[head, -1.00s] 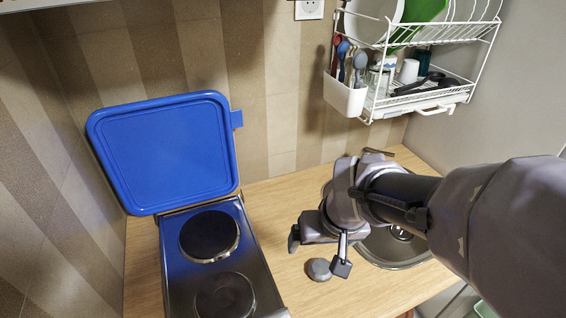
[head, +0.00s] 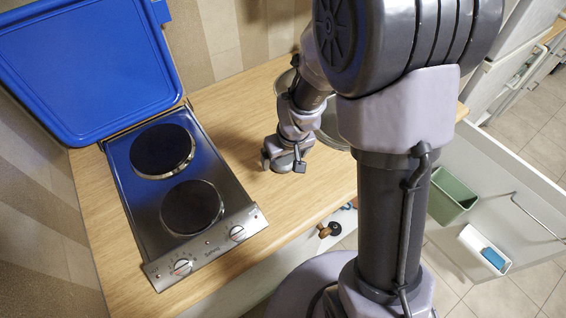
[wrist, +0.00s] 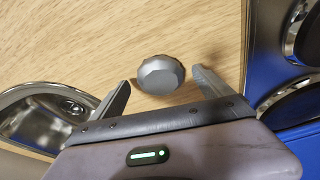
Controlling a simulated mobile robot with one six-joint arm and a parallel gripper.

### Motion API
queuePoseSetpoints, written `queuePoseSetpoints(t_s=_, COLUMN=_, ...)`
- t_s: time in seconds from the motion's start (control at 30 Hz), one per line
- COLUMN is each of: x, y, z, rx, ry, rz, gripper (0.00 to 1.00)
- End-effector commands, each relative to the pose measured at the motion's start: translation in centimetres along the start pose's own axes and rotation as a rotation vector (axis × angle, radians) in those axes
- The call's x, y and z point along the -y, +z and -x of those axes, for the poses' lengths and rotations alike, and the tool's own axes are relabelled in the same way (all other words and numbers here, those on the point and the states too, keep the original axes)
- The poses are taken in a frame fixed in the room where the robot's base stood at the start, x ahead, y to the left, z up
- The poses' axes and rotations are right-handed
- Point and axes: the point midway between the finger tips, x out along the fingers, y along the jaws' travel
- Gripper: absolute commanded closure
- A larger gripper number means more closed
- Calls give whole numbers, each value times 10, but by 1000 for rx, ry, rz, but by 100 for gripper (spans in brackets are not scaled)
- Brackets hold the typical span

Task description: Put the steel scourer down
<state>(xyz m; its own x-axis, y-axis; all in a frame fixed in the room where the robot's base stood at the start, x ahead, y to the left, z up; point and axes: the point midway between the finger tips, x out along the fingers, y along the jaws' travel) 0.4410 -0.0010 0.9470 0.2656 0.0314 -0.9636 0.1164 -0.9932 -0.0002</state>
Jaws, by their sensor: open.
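The steel scourer (wrist: 160,74) is a small grey faceted lump. In the wrist view it appears to rest on the wooden worktop (wrist: 110,40), between the tips of my gripper (wrist: 162,77). My gripper is open, with a finger on either side of the scourer and visible gaps. In the head view my gripper (head: 283,164) is low over the worktop, between hob and sink; the scourer is hard to tell apart from the fingers there.
The two-plate hob (head: 185,185) stands left of my gripper, its blue lid (head: 85,65) raised. The steel sink (head: 331,125) lies to the right, partly hidden by my arm; it also shows in the wrist view (wrist: 40,110). Bare worktop (head: 235,100) lies behind my gripper.

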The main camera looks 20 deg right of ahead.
Motion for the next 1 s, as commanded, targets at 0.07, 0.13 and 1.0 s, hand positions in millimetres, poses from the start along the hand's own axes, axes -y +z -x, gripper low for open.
queuePoseSetpoints(t_s=0.07, x=0, y=1, z=-15, rx=1, ry=0, rz=1, gripper=11)
queuePoseSetpoints(t_s=0.13, x=0, y=0, z=-15, rx=0, ry=0, rz=1, gripper=11)
queuePoseSetpoints(t_s=1.0, x=0, y=-6, z=6, rx=-2, ry=0, rz=1, gripper=81)
